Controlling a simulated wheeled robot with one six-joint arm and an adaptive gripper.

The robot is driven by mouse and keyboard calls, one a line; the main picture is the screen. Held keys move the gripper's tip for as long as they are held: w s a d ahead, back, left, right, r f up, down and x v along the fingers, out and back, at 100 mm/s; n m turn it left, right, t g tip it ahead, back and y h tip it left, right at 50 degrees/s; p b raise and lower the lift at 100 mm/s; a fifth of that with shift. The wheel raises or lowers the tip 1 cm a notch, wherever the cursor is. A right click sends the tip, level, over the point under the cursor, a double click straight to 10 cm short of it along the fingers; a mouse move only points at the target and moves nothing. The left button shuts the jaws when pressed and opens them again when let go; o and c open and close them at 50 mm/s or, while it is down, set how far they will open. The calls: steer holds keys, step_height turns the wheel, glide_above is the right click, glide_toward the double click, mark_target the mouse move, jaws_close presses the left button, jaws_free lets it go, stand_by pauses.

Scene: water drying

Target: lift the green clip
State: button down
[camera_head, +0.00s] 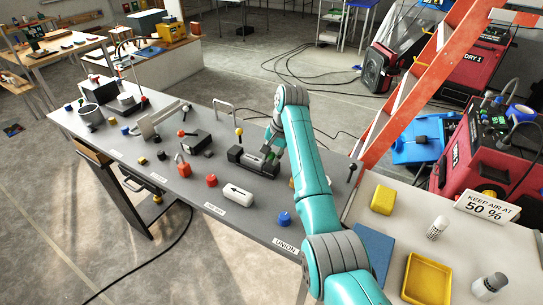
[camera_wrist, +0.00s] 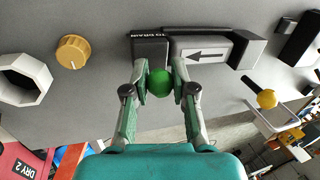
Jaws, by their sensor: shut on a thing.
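The green clip (camera_wrist: 160,82) shows as a round green knob in the wrist view. My gripper (camera_wrist: 159,88) has one finger on each side of it and is shut on it. The knob is right at the dark block labelled "TO DRAIN" (camera_wrist: 150,48); whether it still touches the block I cannot tell. In the head view my gripper (camera_head: 270,152) is low over the right end of a dark fitting (camera_head: 236,154) on the grey bench. The clip is mostly hidden there by my fingers and wrist.
A yellow-knobbed lever (camera_head: 239,133) rises just left of my gripper. A yellow tray (camera_head: 427,278) is on the right table.

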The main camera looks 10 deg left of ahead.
steer(key=shift+w+r, duration=0.1)
steer(key=shift+w+d+r+g+y, duration=0.15)
steer(key=shift+w+g, duration=0.1)
steer(key=shift+g, duration=0.3)
steer(key=shift+w+r+g+y, duration=0.15)
steer(key=shift+w+g, duration=0.05)
steer(key=shift+g, duration=0.75)
steer(key=c, duration=0.9)
jaws_free()
steer(key=shift+c, duration=0.2)
steer(key=shift+r, duration=0.15)
steer(key=v, duration=1.1)
steer(key=shift+d+r, duration=0.3)
steer(key=shift+d, duration=0.05)
